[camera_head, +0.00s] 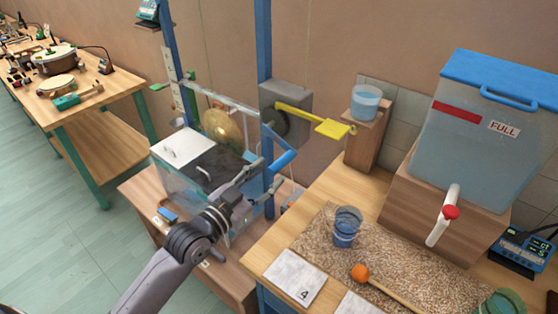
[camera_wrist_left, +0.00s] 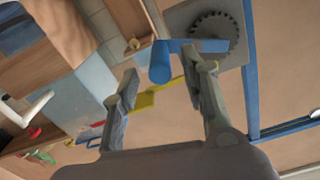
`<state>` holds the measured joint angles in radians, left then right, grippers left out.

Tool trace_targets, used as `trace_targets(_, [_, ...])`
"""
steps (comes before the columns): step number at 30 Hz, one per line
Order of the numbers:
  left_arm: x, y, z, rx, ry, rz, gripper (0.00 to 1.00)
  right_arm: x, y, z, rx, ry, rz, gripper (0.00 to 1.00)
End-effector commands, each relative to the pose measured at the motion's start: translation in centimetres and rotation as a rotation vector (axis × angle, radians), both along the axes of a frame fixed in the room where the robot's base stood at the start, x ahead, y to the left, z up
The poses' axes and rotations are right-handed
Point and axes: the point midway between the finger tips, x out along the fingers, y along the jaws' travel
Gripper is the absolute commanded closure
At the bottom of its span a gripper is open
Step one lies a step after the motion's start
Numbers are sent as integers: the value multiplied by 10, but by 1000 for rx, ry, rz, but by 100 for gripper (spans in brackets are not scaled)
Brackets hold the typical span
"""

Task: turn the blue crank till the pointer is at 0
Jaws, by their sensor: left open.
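The blue crank (camera_head: 283,160) is at the blue post, below a grey plate with a dark toothed wheel (camera_wrist_left: 215,32). In the left wrist view its blue handle (camera_wrist_left: 160,64) lies beyond and between my fingertips. My left gripper (camera_head: 270,174) is open, close to the handle; I cannot tell if a finger touches it. The same gripper shows in the left wrist view (camera_wrist_left: 160,62). A pale marked strip (camera_head: 178,98) is on the left post with green parts nearby. The pointer and its reading are too small to make out. My right gripper is not in view.
A yellow lever (camera_head: 300,114) sticks out right from the grey plate. A brass gong (camera_head: 221,127) hangs above a clear tank (camera_head: 180,182) under my arm. A bench with a blue cup (camera_head: 346,228) and a mallet (camera_head: 363,273) is at right.

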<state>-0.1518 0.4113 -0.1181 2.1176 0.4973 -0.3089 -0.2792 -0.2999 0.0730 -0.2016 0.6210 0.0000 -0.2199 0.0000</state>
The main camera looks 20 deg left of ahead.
Motion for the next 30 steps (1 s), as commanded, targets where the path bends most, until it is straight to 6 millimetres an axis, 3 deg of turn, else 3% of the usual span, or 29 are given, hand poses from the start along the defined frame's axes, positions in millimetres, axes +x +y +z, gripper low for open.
trace_targets(3, [22, -8, 3, -1, -1, 1, 60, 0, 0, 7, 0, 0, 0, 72])
trace_targets(10, [45, -16, 1, 0, 0, 1, 60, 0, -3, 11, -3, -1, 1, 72])
trace_targets(21, [49, -18, 0, 0, 0, 1, 60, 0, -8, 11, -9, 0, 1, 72])
trace_targets(30, [49, -17, -1, 0, 1, 1, 80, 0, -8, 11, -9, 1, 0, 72])
